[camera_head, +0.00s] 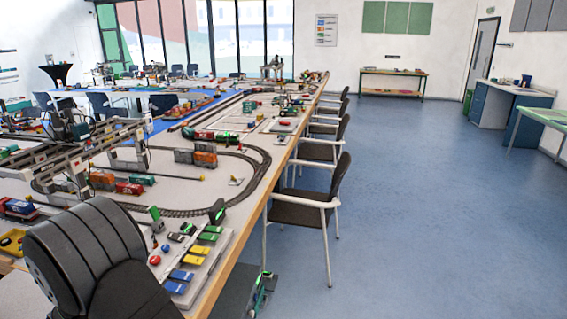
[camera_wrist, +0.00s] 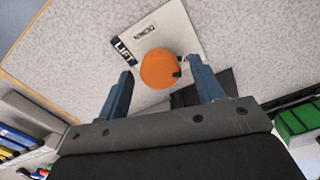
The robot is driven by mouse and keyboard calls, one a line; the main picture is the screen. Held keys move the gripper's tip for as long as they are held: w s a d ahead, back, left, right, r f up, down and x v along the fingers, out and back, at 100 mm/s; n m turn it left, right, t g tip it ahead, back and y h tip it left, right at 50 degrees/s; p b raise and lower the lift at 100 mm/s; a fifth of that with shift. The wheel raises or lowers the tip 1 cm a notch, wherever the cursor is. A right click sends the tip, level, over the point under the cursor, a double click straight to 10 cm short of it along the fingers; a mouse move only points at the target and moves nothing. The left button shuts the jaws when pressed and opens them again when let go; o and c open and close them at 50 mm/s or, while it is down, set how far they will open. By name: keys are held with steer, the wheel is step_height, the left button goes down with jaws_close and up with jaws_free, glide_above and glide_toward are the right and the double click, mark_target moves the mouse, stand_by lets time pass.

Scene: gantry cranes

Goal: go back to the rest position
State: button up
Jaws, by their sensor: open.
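My gripper (camera_wrist: 161,66) shows in the wrist view with its two blue-grey fingers spread apart and nothing held between them. An orange round knob (camera_wrist: 160,70) on a white plate (camera_wrist: 168,27) shows between and beyond the fingertips. I cannot tell the exact gap between the fingers and the knob. The plate carries a black label reading "LIFT" and a smaller label. In the head view a dark part of my arm fills the lower left, and the gripper's fingers cannot be made out there.
A panel (camera_head: 203,262) with blue, yellow and green switches lies at the table's near right. Curved model track (camera_head: 255,170), a grey gantry crane (camera_head: 75,160) and small wagons cover the table. Chairs (camera_head: 310,208) line its right edge. The blue floor (camera_head: 420,200) beyond is clear.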

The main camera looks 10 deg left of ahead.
steer(key=shift+r, duration=0.1)
step_height(320, 180, up, 17)
step_height(320, 180, down, 17)
steer(key=shift+f, duration=0.15)
steer(key=n, duration=0.3)
steer(key=shift+n, duration=0.4)
steer(key=n, duration=0.8)
steer(key=shift+n, duration=2.2)
